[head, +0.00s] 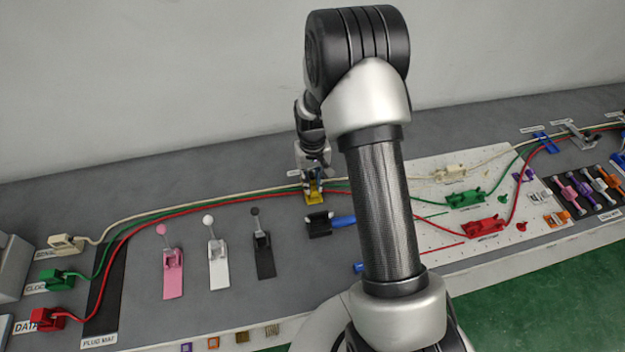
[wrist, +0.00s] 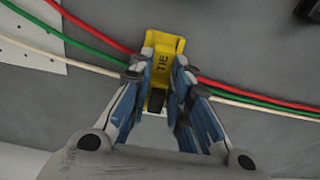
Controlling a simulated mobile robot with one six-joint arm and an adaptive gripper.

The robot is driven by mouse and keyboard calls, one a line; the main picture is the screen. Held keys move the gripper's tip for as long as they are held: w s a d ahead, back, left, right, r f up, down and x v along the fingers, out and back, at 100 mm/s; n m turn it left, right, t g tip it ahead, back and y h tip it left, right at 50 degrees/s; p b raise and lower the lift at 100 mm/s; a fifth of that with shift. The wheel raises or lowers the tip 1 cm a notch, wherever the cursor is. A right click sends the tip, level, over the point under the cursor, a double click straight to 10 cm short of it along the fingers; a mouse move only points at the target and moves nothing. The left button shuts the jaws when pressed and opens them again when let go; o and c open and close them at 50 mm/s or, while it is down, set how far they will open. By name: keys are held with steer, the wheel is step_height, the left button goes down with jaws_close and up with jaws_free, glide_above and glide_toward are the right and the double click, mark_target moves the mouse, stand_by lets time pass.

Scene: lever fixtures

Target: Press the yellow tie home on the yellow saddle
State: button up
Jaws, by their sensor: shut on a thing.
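The yellow saddle (head: 314,198) stands on the grey bench, under the end of my arm in the head view. In the wrist view, a yellow part marked TIE (wrist: 162,62) lies between my fingers, and a wider yellow top (wrist: 165,40) shows beyond them. I take the marked part as the yellow tie; where it ends and the saddle begins is hard to tell. My gripper (wrist: 159,72) is shut on the tie. In the head view, my gripper (head: 315,177) is small and partly hides the tie. How deep the tie sits cannot be seen.
Red (wrist: 105,42), green (wrist: 85,47) and white (wrist: 65,56) cables run to the yellow fixture from both sides. A black holder (head: 319,224) with a blue handle is close on the near side.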

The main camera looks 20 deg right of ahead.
steer(key=shift+f, duration=0.15)
steer(key=shift+f+b, duration=0.4)
steer(key=shift+f, duration=0.05)
stand_by(0.3)
steer(key=o, duration=0.9)
steer(key=shift+c, duration=0.2)
steer(key=o, duration=0.5)
